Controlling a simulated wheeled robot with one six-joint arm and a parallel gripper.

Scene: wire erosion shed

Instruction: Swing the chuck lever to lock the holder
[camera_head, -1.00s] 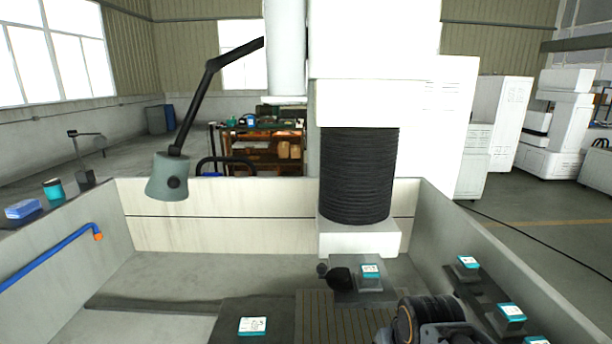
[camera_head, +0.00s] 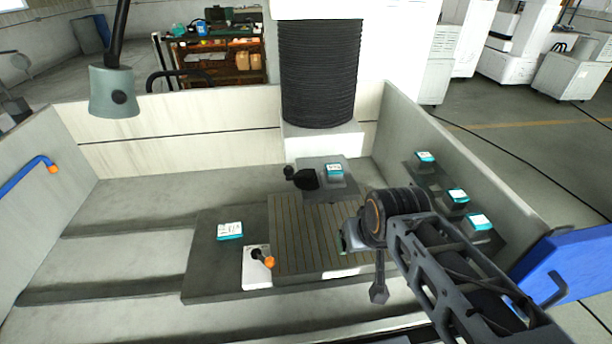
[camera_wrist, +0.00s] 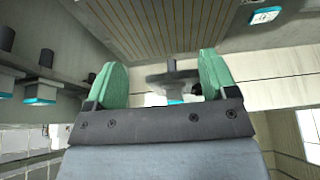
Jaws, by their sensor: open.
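My gripper (camera_head: 344,240) is open and empty, above the right side of the slatted plate. Its two green fingers stand apart in the wrist view (camera_wrist: 162,78). A black lever with a round knob (camera_head: 303,178) lies at the plate's back edge, beside a grey block with a teal-labelled piece (camera_head: 334,170). The same dark part (camera_wrist: 168,80) shows beyond and between the fingers in the wrist view, apart from them. A second, orange-tipped lever (camera_head: 266,261) sits on a white block at the front left. I cannot tell for sure which is the chuck lever.
Several teal-labelled holders (camera_head: 457,196) stand along the tank's right wall. Another teal-labelled block (camera_head: 229,231) lies on the dark plate at left. A grey lamp head (camera_head: 113,92) hangs at upper left, and a black bellows column (camera_head: 320,75) stands behind. The left tank floor is clear.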

